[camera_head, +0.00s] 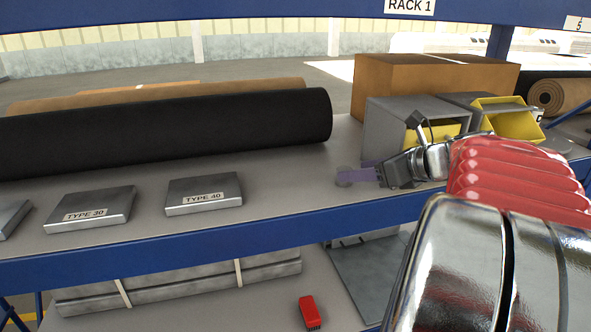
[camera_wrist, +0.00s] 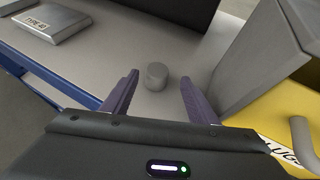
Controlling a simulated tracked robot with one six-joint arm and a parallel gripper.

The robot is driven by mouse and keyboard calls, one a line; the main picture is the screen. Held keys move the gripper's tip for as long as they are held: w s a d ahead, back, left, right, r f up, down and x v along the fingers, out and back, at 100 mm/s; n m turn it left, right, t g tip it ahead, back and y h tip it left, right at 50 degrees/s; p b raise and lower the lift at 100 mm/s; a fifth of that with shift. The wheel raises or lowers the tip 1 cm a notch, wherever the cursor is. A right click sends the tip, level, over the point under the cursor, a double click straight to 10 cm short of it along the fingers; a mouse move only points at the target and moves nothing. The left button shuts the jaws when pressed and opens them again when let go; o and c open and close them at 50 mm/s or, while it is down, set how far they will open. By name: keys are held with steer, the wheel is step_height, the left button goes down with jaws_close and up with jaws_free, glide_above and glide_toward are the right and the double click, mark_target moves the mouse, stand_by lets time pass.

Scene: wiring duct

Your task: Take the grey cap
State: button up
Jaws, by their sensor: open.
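The grey cap (camera_wrist: 156,76) is a small round grey piece standing on the shelf. In the wrist view it lies between and a little beyond the two purple fingers of my gripper (camera_wrist: 158,92). The fingers are open and hold nothing. In the head view my gripper (camera_head: 357,174) reaches in from the right, low over the shelf. There the grey cap (camera_head: 343,182) is partly hidden behind the purple fingers. I cannot tell whether a finger touches it.
Grey bins with yellow fronts (camera_head: 398,122) stand close to the right of my gripper, before a cardboard box (camera_head: 430,82). A long black roll (camera_head: 165,130) lies at the back left. A TYPE 40 plate (camera_head: 204,190) lies left, near the blue shelf edge (camera_head: 180,252).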

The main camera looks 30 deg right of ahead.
mark_target(341, 168)
steer(key=shift+a+x, duration=0.15)
steer(key=shift+x, duration=1.15)
steer(key=shift+a+x, duration=0.15)
steer(key=shift+x, duration=1.1)
steer(key=shift+c, duration=0.2)
steer(key=c, duration=1.1)
